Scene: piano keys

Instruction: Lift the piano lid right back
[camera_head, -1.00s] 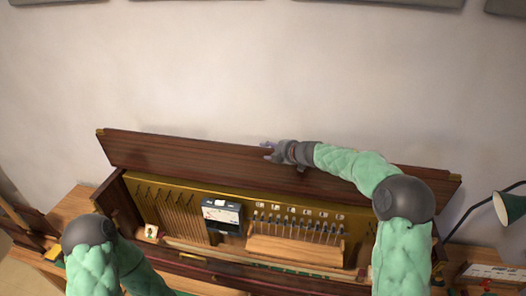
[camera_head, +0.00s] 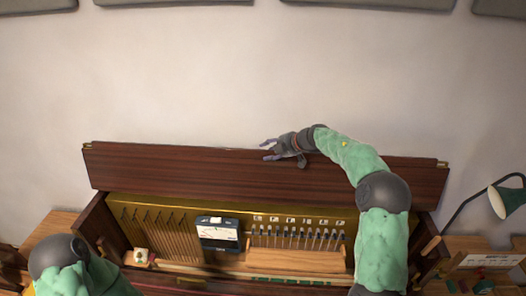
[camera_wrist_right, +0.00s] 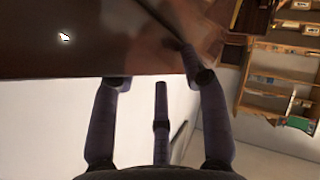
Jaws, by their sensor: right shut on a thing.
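The piano lid (camera_head: 215,172) is a long dark reddish-brown wooden panel, raised and standing up behind the open piano top. My right gripper (camera_head: 268,150) is at the lid's upper edge, right of its middle, shut on that edge. In the right wrist view the lid (camera_wrist_right: 85,45) fills the upper left, and the fingers of my right gripper (camera_wrist_right: 160,82) reach its edge. My left arm shows at the lower left of the head view, but its gripper is out of frame.
The open piano case (camera_head: 180,215) shows a gold-coloured interior. A green lamp (camera_head: 508,201) stands at the right. A plain wall (camera_head: 220,80) rises behind the lid.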

